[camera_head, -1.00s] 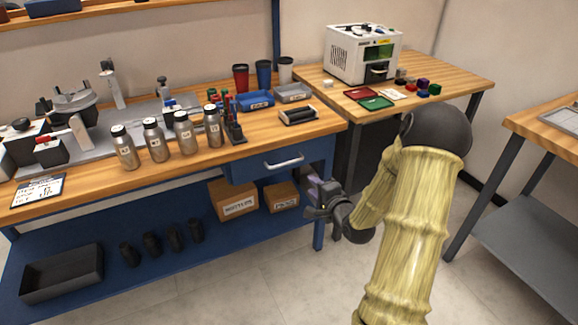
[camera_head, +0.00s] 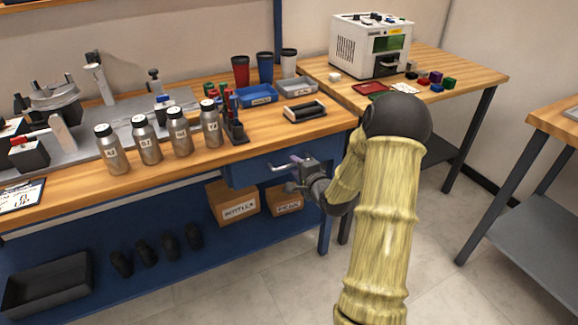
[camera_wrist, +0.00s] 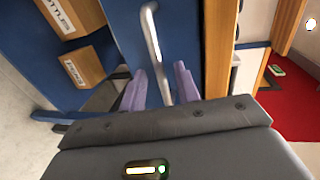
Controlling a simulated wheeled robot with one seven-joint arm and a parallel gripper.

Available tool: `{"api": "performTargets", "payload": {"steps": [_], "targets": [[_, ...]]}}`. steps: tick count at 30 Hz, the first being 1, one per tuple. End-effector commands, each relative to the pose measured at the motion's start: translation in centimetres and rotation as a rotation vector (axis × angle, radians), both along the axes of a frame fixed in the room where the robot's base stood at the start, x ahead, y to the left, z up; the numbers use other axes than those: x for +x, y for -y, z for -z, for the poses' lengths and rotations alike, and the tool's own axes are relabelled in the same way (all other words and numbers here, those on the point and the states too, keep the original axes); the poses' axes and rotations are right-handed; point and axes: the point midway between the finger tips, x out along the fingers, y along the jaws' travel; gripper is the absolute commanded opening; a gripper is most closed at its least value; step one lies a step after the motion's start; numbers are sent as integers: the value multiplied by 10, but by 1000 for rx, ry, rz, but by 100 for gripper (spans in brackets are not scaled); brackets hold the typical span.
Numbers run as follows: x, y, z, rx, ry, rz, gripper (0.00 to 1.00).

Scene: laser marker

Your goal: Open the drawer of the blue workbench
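The blue workbench (camera_head: 150,217) has a blue drawer (camera_head: 248,172) under the right part of its wooden top. The drawer front appears flush with the bench. Its silver bar handle (camera_head: 284,165) also shows in the wrist view (camera_wrist: 153,45). My gripper (camera_head: 293,163) is at the right end of the handle in the head view. In the wrist view its two purple fingers (camera_wrist: 160,85) are apart, with the lower part of the handle between them. I see gaps on both sides of the bar, so the fingers do not look closed on it.
Cardboard boxes, one marked bottles (camera_head: 238,205), stand on the shelf below the drawer. Several metal bottles (camera_head: 178,135) and a black stapler-like item (camera_head: 304,110) stand on the bench top. A second table (camera_head: 450,65) with a white machine (camera_head: 368,45) adjoins at right.

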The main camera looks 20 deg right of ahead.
Motion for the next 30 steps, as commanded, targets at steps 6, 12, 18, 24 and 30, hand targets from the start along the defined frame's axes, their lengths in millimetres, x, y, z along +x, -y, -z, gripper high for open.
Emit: {"api": "performTargets", "payload": {"steps": [6, 12, 18, 24, 30], "targets": [[2, 1, 1, 1, 1, 2, 32], [2, 1, 1, 1, 1, 1, 22], [2, 1, 1, 1, 0, 1, 0], [2, 0, 1, 1, 0, 1, 0], [2, 0, 1, 1, -1, -1, 0]]}}
